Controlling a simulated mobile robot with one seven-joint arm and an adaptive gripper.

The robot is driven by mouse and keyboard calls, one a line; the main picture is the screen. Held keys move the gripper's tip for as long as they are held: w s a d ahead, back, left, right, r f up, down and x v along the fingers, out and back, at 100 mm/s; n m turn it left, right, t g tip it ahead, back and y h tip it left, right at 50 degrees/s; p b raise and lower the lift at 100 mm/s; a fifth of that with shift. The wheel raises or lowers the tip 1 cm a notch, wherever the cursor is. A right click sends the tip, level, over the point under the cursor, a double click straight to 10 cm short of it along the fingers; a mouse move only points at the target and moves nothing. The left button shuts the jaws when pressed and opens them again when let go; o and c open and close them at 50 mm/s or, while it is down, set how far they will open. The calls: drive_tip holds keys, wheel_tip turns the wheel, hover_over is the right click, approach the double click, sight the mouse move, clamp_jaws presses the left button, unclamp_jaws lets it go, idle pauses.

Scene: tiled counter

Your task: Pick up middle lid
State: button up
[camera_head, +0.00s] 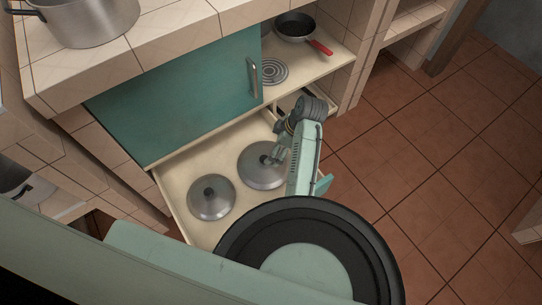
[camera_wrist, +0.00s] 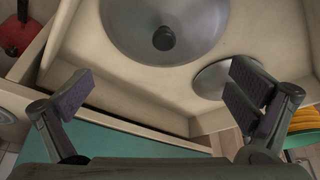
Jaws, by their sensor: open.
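Two round grey metal lids with dark knobs lie flat in the pulled-out cream drawer (camera_head: 179,171). The left lid (camera_head: 211,203) is clear of my arm. The other lid (camera_head: 257,174) lies up and right of it, and my gripper (camera_head: 276,156) is over its right edge. In the wrist view, my gripper (camera_wrist: 160,90) is open with nothing between its fingers. A large lid (camera_wrist: 135,30) with its knob shows ahead of the fingers. A smaller-looking lid (camera_wrist: 215,78) is partly hidden by the right finger. My arm hides the drawer's right part in the head view.
A teal cabinet door (camera_head: 185,95) stands above the drawer. A dark pan with a red handle (camera_head: 318,46) is on the shelf at the back right. A metal pot (camera_head: 95,22) stands on the tiled counter. The tiled floor (camera_head: 430,160) to the right is clear.

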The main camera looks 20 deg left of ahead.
hover_over(264, 158)
drive_tip(key=d, duration=0.2)
drive_tip(key=f, duration=0.4)
drive_tip(key=shift+s+d+f, duration=0.15)
drive_tip(key=shift+d+f, duration=0.05)
drive_tip(key=shift+f, duration=0.15)
drive_tip(key=shift+p+x, duration=0.55)
drive_tip(key=shift+x, duration=2.5)
drive_tip(key=shift+c, duration=0.2)
drive_tip(key=shift+d, duration=0.1)
drive_tip(key=c, duration=2)
drive_tip(key=shift+c, duration=0.4)
